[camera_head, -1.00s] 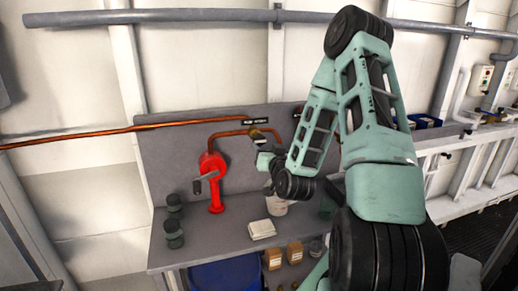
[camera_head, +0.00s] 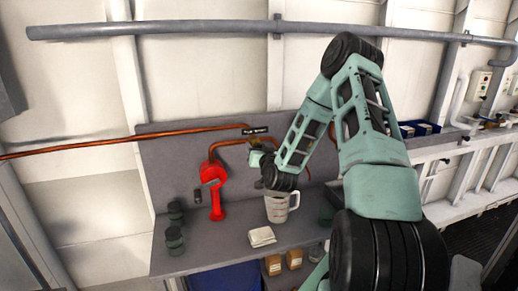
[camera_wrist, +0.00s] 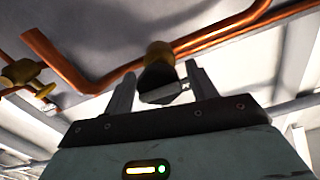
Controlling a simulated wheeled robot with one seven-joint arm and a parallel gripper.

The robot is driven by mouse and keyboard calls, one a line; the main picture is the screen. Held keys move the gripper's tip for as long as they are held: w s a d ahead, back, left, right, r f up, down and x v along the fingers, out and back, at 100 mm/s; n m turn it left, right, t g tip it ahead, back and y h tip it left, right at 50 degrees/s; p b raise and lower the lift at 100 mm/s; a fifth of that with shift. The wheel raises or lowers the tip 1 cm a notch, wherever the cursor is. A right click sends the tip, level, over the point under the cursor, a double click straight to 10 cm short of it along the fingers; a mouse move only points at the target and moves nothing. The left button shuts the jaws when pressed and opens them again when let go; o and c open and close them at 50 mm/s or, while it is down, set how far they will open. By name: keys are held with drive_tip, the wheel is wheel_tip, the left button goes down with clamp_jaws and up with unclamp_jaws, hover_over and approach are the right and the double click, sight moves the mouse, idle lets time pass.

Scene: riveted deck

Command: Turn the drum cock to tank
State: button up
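The drum cock appears to be the brass fitting (camera_wrist: 159,54) with a black handle (camera_wrist: 160,82) on the copper pipework in the wrist view. My gripper (camera_wrist: 163,88) is open, with one finger on each side of the black handle. The right finger is close to the handle, and a narrow gap shows on the left; contact is not clear. In the head view my gripper (camera_head: 257,158) is at the back panel, just below a dark label plate (camera_head: 255,131). My wrist and gripper hide most of the cock there, and the label is too small to read.
A red hand pump (camera_head: 215,190) stands left of my gripper. Below are a pale jug (camera_head: 277,208), a folded cloth (camera_head: 262,237) and dark containers (camera_head: 175,240) on the grey bench (camera_head: 215,245). A second brass valve (camera_wrist: 22,75) is at the wrist view's left.

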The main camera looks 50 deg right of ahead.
drive_tip(key=c, duration=0.7)
drive_tip(key=shift+c, duration=0.2)
drive_tip(key=shift+b, duration=0.3)
drive_tip(key=m+b, duration=0.2)
drive_tip(key=m, duration=0.1)
drive_tip(key=shift+f+m+b, duration=0.15)
drive_tip(key=shift+m+b, duration=0.25)
drive_tip(key=m+b, duration=0.3)
drive_tip(key=m, duration=0.2)
drive_tip(key=shift+d, duration=0.1)
drive_tip(key=m+b, duration=0.1)
drive_tip(key=m, duration=0.4)
drive_tip(key=shift+s+b, duration=0.1)
drive_tip(key=shift+b, duration=0.25)
drive_tip(key=shift+m+b, duration=0.4)
drive_tip(key=shift+m, duration=1.6)
